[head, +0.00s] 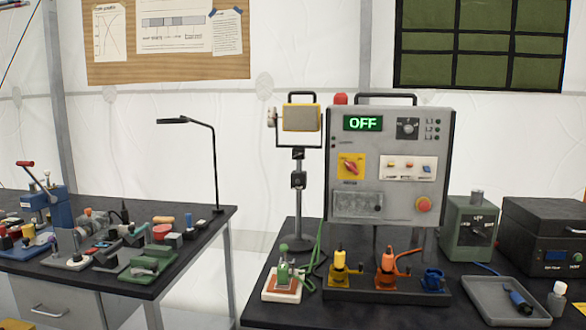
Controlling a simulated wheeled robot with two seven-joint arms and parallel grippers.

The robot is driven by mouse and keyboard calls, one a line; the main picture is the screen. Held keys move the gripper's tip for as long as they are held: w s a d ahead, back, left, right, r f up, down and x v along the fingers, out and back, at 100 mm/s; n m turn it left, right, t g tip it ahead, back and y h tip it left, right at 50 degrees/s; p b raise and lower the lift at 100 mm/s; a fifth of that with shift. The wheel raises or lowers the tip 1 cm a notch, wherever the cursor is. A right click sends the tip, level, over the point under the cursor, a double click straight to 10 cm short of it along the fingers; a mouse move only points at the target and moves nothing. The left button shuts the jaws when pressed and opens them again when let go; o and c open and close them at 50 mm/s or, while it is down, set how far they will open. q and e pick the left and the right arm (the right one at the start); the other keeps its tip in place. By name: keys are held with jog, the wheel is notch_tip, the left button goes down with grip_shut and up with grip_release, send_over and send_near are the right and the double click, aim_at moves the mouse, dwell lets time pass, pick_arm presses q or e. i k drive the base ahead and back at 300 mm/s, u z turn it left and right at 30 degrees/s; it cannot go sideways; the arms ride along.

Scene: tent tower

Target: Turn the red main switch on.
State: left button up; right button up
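The red main switch (351,167) is a rotary handle on a yellow plate, on the left side of a grey control panel (390,135). The handle looks tilted on its plate. A green display (363,123) above it reads OFF. The panel stands upright on the dark right-hand table (262,312). Neither of my grippers shows in the head view.
A work lamp (301,118) stands left. A grey tray (482,306) lies right. The left table (190,240) is cluttered; a gap separates the tables.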

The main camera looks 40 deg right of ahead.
aim_at(350, 166)
jog(key=z, duration=0.2)
jog(key=i, duration=0.9)
jog(key=z, duration=0.55)
